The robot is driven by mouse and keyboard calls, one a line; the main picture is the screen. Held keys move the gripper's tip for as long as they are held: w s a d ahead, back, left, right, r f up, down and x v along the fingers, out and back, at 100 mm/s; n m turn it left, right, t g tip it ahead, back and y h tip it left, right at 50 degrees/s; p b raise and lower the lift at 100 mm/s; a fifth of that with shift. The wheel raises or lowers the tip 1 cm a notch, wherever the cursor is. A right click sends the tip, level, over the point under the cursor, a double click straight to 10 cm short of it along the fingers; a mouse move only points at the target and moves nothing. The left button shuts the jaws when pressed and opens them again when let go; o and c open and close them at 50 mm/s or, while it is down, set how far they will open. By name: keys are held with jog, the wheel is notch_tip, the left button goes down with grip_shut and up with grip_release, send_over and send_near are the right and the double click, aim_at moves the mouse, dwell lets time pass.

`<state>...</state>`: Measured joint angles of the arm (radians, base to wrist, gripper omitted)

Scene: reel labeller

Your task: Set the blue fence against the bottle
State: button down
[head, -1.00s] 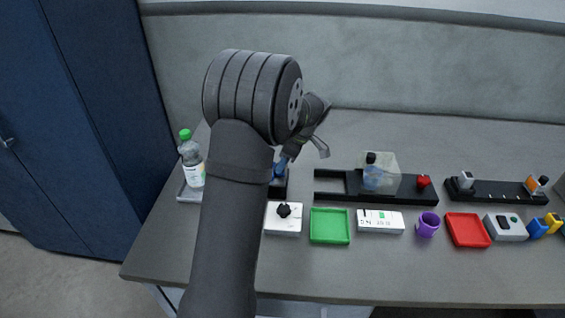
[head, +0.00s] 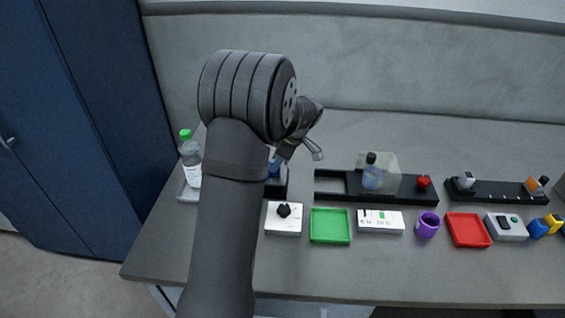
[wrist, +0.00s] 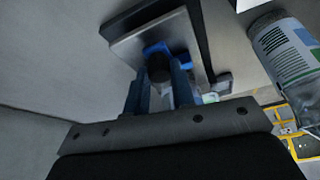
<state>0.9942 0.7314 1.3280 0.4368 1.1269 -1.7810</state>
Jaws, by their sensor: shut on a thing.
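The blue fence (wrist: 155,48) shows in the wrist view on a pale plate with dark edges. My gripper (wrist: 160,82) is shut on it, its two fingers either side of a dark round piece there. In the head view a bit of blue (head: 275,167) shows beside my arm above a dark base; my arm hides most of this spot. A bottle with a dark cap and blue contents (head: 372,177) stands upright on the black rail to the right. Another bottle, clear with a green cap (head: 190,160), stands at the left and shows its label in the wrist view (wrist: 285,50).
A clear cover (head: 390,165) stands around the dark-capped bottle. Along the front lie a white knob box (head: 283,222), green tray (head: 330,238), white display box (head: 380,221), purple cup (head: 427,225) and red tray (head: 468,242). Bare table lies behind the rails.

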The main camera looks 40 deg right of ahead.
jog(key=shift+w+a, duration=0.85)
jog(key=shift+a, duration=0.05)
jog(key=c, duration=1.2)
grip_release()
jog(key=v, duration=1.7)
jog(key=shift+s+d, duration=0.15)
jog(key=shift+s, duration=0.05)
